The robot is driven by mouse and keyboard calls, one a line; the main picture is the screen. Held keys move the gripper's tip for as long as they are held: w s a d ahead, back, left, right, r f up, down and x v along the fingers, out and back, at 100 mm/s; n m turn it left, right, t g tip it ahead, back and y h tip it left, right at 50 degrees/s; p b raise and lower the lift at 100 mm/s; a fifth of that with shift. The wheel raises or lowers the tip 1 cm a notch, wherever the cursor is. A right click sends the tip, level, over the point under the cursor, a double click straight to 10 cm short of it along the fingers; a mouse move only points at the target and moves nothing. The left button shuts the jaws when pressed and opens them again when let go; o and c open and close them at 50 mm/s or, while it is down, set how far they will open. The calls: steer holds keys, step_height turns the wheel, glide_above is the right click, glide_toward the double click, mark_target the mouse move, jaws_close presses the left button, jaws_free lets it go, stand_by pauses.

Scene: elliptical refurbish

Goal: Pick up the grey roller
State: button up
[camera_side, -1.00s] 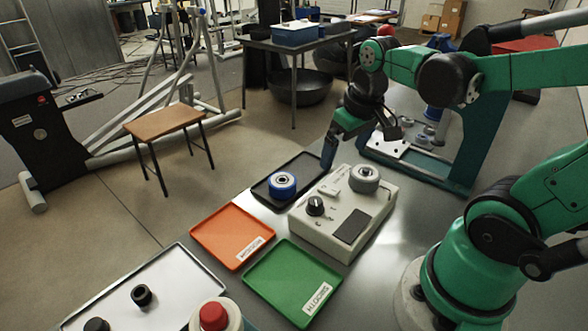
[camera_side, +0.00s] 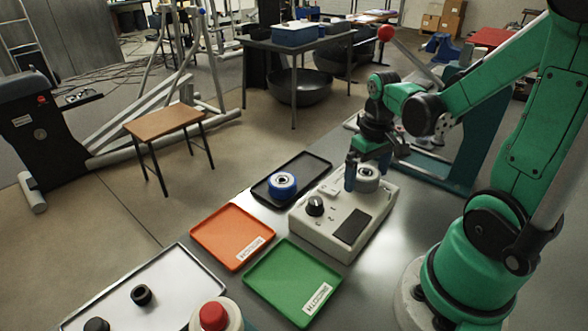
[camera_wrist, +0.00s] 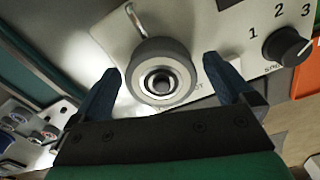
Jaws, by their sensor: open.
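The grey roller (camera_side: 367,177) sits on the back right part of the light-coloured control box (camera_side: 322,234). In the wrist view the grey roller (camera_wrist: 162,75) shows its round end with a dark centre hole. My gripper (camera_side: 367,181) is open, with its blue fingers at the roller. In the wrist view my gripper's fingers (camera_wrist: 163,82) stand one on each side of the roller, with a visible gap on both sides.
A blue roller (camera_side: 282,185) lies in a black tray (camera_side: 313,164) left of the box. An orange tray (camera_side: 212,243) and a green tray (camera_side: 275,294) are empty in front. A dark knob (camera_side: 315,206) stands up from the box. A silver tray (camera_side: 187,283) holds small black parts.

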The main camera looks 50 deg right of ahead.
steer(key=c, duration=1.4)
